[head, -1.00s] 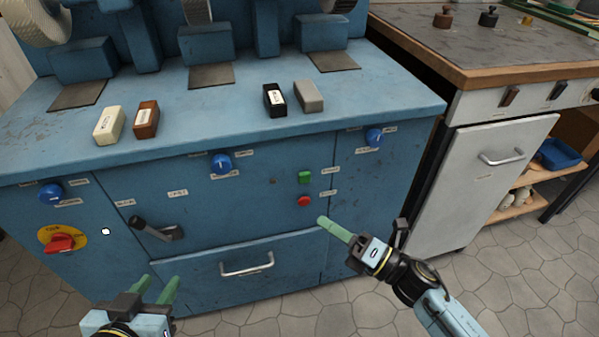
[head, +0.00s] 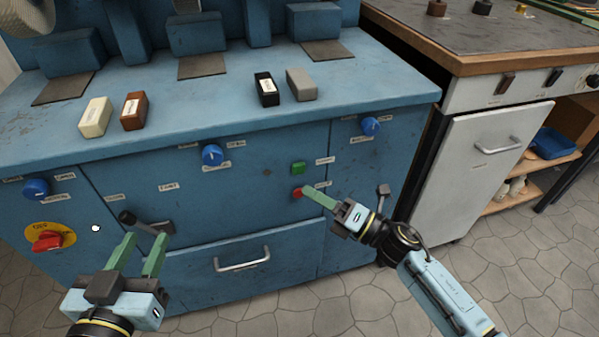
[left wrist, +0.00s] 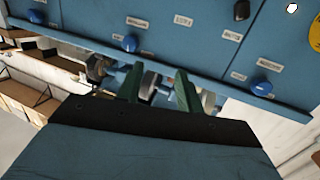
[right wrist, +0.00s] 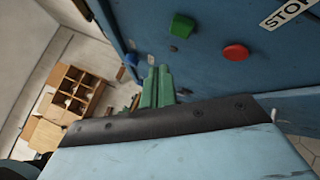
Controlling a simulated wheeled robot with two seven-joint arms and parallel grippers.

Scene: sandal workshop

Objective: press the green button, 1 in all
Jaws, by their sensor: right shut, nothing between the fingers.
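The green button (head: 299,168) is on the blue machine's front panel, above the red button (head: 297,193). Both also show in the right wrist view, green (right wrist: 182,26) and red (right wrist: 236,52). My right gripper (head: 305,190) is shut and empty, its green fingertips close to the red button in the head view and below the green button. In the right wrist view its fingers (right wrist: 156,72) are together, apart from both buttons. My left gripper (head: 144,240) is open and empty in front of the panel, near the dark lever handle; its two fingers also show apart in the left wrist view (left wrist: 158,82).
Several small blocks (head: 267,88) lie on the machine top. A white cabinet (head: 490,170) stands at the right. The floor in front is clear.

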